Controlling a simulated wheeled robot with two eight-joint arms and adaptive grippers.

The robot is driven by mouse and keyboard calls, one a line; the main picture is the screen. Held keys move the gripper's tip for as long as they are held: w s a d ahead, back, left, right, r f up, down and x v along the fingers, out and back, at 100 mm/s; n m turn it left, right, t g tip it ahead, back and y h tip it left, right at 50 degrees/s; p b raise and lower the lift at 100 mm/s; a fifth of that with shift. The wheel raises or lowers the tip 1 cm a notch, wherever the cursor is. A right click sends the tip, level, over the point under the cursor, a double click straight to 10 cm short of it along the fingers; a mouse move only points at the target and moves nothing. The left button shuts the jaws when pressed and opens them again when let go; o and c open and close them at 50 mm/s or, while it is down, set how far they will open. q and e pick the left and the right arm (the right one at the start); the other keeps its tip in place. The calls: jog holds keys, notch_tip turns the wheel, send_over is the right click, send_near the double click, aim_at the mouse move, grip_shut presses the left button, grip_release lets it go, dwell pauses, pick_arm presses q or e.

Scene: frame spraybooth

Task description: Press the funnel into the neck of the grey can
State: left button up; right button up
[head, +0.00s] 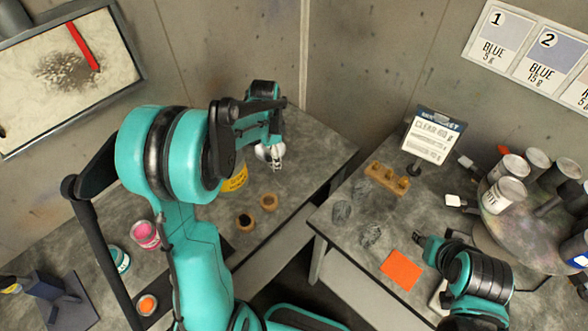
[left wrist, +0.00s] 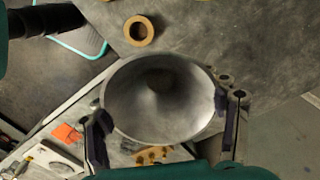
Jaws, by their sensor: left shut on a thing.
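My left gripper (head: 275,160) is shut on the metal funnel (head: 263,152), over the far part of the left table. In the left wrist view the funnel (left wrist: 158,92) shows as a wide, round grey mouth between the two fingers (left wrist: 165,122), and I look down into it. The funnel's spout is hidden. I cannot make out a grey can with an open neck below it; the arm and funnel cover that spot. My right gripper (head: 424,243) hangs low over the right table near the orange square, and its jaws are too small to read.
A pink pot (head: 146,234) is further left. The right table has an orange square (head: 402,269), a wooden block (head: 387,178), a sign (head: 432,135) and a turntable (head: 490,232) of cans. A gap separates the tables.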

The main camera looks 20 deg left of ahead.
pick_arm(q)
jog(key=a+r+p, duration=0.3)
jog(key=a+p, duration=0.1)
jog(key=a, duration=0.5)
jog(key=s+a+r+p, duration=0.1)
jog(key=a+r+p, duration=0.3)
jog(key=a, duration=0.5)
jog(key=shift+s+a, duration=0.15)
jog(key=shift+s, duration=0.05)
pick_arm(e)
notch_tip(320, 180, up, 10)
jog(key=shift+r, duration=0.15)
pick_arm(q)
jog(key=shift+r, duration=0.1)
jog(key=shift+f+b, duration=2.1)
jog(key=shift+f, duration=0.3)
pick_arm(e)
jog(key=shift+f, duration=2.3)
pick_arm(q)
jog(key=shift+b, duration=0.5)
pick_arm(e)
jog(key=shift+f, duration=0.5)
pick_arm(q)
jog(key=shift+f+b, duration=1.55)
jog(key=shift+f, duration=0.25)
pick_arm(e)
jog(key=shift+f, duration=1.55)
